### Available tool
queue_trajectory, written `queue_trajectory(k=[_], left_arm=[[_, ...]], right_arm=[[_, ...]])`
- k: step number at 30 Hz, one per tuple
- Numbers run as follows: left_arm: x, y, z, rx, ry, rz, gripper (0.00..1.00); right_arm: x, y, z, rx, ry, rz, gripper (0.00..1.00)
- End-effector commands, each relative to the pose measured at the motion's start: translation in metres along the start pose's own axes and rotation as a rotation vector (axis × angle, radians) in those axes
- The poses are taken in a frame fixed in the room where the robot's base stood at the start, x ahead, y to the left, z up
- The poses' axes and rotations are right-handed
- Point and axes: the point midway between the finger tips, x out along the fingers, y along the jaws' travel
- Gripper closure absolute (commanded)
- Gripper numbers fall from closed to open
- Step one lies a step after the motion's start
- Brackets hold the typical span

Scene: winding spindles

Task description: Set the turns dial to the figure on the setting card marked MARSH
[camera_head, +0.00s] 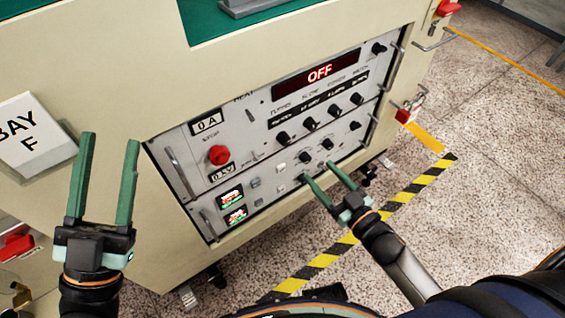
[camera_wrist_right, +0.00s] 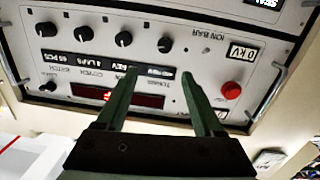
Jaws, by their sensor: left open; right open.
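A grey control panel (camera_head: 250,128) is set in the cream machine. Its turns dial appears to be the leftmost black knob (camera_head: 283,138) in a row of knobs, under a label that seems to read TURNS. The same knob (camera_wrist_right: 165,44) shows in the right wrist view, which is upside down. I cannot read its setting. No card marked MARSH is visible. My right gripper (camera_head: 318,173) is open and empty before the lower panel; its fingers (camera_wrist_right: 158,75) partly cover the labels in the wrist view. My left gripper (camera_head: 109,140) is open and empty, well left of the panel.
A red display (camera_head: 319,74) reads OFF. A red button (camera_head: 219,155) sits left of the knobs. Metal handles (camera_head: 180,172) stick out at the panel's sides. A BAY F sign (camera_head: 35,135) is at the left. The speckled floor (camera_head: 480,210) at right is mostly clear.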

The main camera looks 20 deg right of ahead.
Motion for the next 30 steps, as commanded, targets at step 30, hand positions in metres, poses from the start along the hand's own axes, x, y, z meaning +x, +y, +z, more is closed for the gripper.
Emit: queue_trajectory(k=[30], left_arm=[[-0.029, 0.019, -0.001, -0.006, 0.155, 0.024, 0.5]], right_arm=[[0.12, -0.008, 0.012, -0.014, 0.063, -0.049, 0.31]])
